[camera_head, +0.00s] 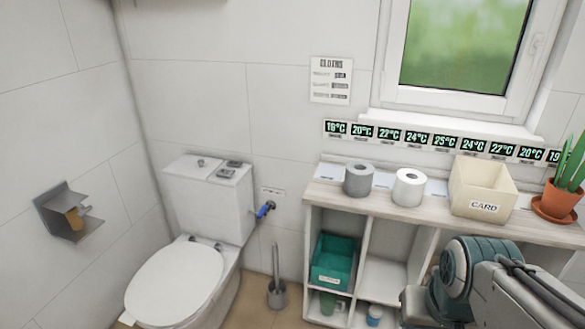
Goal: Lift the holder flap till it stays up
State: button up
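A grey metal paper holder (58,222) is fixed to the left wall, left of the toilet. A brown piece, perhaps a cardboard core (75,217), shows at it. The holder is small in view, and I cannot tell exactly how its flap is angled. Part of my arm, with a teal round joint and grey links, shows at the lower right, far from the holder. My gripper's fingertips do not show, and nothing of mine touches the holder.
A white toilet (178,284) stands in the left corner, below and right of the holder. A brush (277,292) stands beside it. A shelf unit (330,196) bears two rolls, a CARD box (483,188) and a potted plant (563,198). The wall around the holder is clear.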

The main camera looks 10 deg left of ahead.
aim_at(62, 203)
jog(key=u, duration=1.5)
jog(key=i, duration=2.15)
jog(key=u, duration=0.05)
